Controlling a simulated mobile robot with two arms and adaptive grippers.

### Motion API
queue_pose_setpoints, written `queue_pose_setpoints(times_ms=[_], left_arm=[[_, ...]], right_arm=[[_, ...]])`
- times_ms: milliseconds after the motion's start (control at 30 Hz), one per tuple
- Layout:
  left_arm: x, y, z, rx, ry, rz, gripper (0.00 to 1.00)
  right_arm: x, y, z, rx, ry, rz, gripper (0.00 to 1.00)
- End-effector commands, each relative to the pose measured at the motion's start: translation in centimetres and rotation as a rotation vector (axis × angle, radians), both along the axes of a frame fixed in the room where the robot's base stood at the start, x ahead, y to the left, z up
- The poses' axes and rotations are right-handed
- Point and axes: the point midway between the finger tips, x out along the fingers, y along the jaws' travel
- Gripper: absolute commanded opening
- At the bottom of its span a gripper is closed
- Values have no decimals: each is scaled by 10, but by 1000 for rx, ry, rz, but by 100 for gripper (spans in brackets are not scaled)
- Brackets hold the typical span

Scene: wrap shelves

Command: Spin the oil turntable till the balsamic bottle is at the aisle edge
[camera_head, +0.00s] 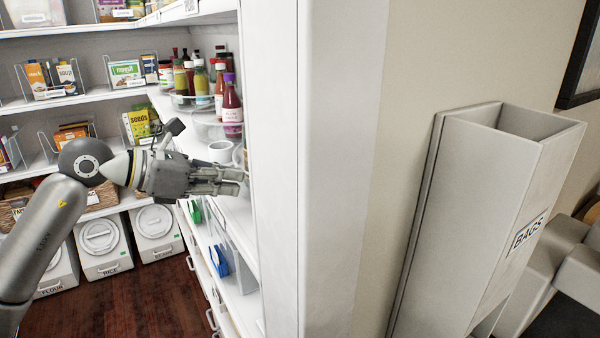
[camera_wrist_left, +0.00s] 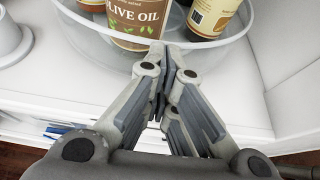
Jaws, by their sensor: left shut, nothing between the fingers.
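In the left wrist view the clear round oil turntable (camera_wrist_left: 85,47) stands on the white shelf. An olive oil bottle (camera_wrist_left: 138,18) with a tan label stands in it, straight beyond my fingers. A bottle with a brown and cream label (camera_wrist_left: 212,15) stands to its right; I cannot read its name. At the upper left another bottle is cut off by the frame. I cannot tell which is the balsamic. My left gripper (camera_wrist_left: 163,75) is shut and empty, fingertips at the turntable's near rim; contact is unclear. It also shows in the head view (camera_head: 240,181). My right gripper is out of view.
A white round holder (camera_head: 221,151) stands on the shelf beyond my left gripper. Sauce bottles (camera_head: 232,108) and jars stand further back. A white shelf end panel (camera_head: 270,170) rises just right of the gripper. A bags bin (camera_head: 490,200) stands at right. The aisle floor (camera_head: 150,300) is clear.

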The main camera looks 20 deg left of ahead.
Motion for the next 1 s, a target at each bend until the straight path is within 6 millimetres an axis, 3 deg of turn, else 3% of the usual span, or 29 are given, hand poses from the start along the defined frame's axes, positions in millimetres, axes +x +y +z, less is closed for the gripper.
queue_pose_setpoints(times_ms=[1000], left_arm=[[-16, -30, 1, -3, -4, -1, 0]], right_arm=[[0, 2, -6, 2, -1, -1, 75]])
